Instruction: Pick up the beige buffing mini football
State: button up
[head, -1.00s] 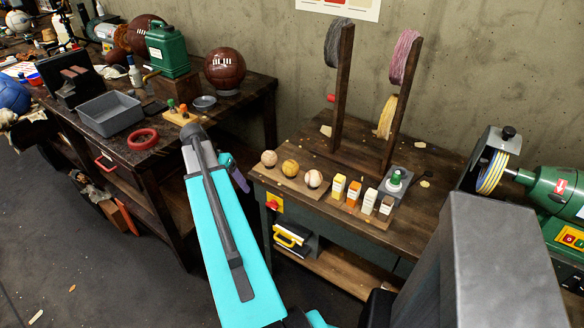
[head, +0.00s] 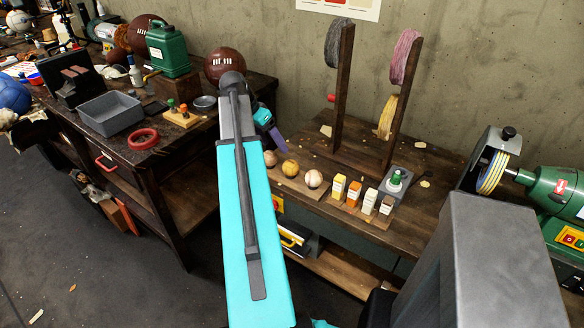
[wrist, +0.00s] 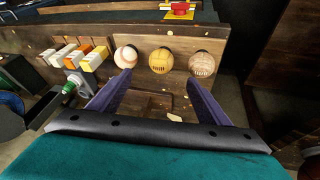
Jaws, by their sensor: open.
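The beige mini football (head: 269,158) sits at the left end of a row of three balls on a wooden board, partly hidden by my arm. In the wrist view it is the rightmost ball (wrist: 202,64), with a panelled surface. Beside it are a yellow-tan ball (head: 290,167) and a whitish ball with red stitching (head: 313,178). My gripper (wrist: 158,79) is open and empty. Its two purple fingers point toward the row, with the yellow-tan ball between their lines and the beige ball near the right finger. In the head view my gripper (head: 268,128) is just above and behind the beige ball.
An upright spool rack (head: 343,90) stands behind. A green buffing machine (head: 555,190) is at the right. The bench top behind the balls is mostly clear.

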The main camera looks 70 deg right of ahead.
aim_at(287, 164)
jog(key=shift+p+x, duration=0.95)
jog(key=shift+x, duration=3.35)
jog(key=shift+p+x, duration=1)
jog(key=shift+x, duration=0.35)
jog(key=shift+p+x, duration=0.3)
jog(key=shift+x, duration=0.95)
jog(key=shift+c, duration=0.5)
jog(key=c, duration=0.8)
